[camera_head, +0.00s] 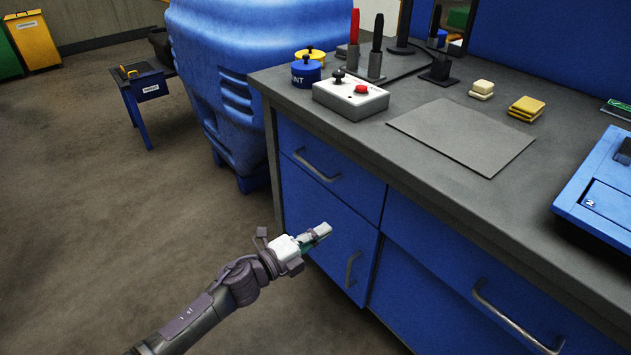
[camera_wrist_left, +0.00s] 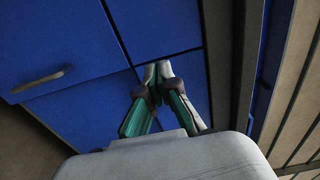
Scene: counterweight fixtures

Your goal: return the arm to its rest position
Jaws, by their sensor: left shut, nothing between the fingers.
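My left arm comes in from the bottom left in the head view. Its gripper (camera_head: 322,232) is shut and empty, in front of the blue cabinet doors (camera_head: 322,241) and below the worktop. In the left wrist view the two fingertips (camera_wrist_left: 158,70) are together with nothing between them, against a background of blue cabinet fronts (camera_wrist_left: 70,45). I cannot tell the exact gap between the fingers and the cabinet. My right gripper is in neither view.
The grey worktop (camera_head: 440,205) overhangs near the gripper. A control box with a red button (camera_head: 350,97), a grey mat (camera_head: 462,136) and a blue case (camera_head: 600,195) are on it. A large blue container (camera_head: 215,70) stands behind. Floor on the left is clear.

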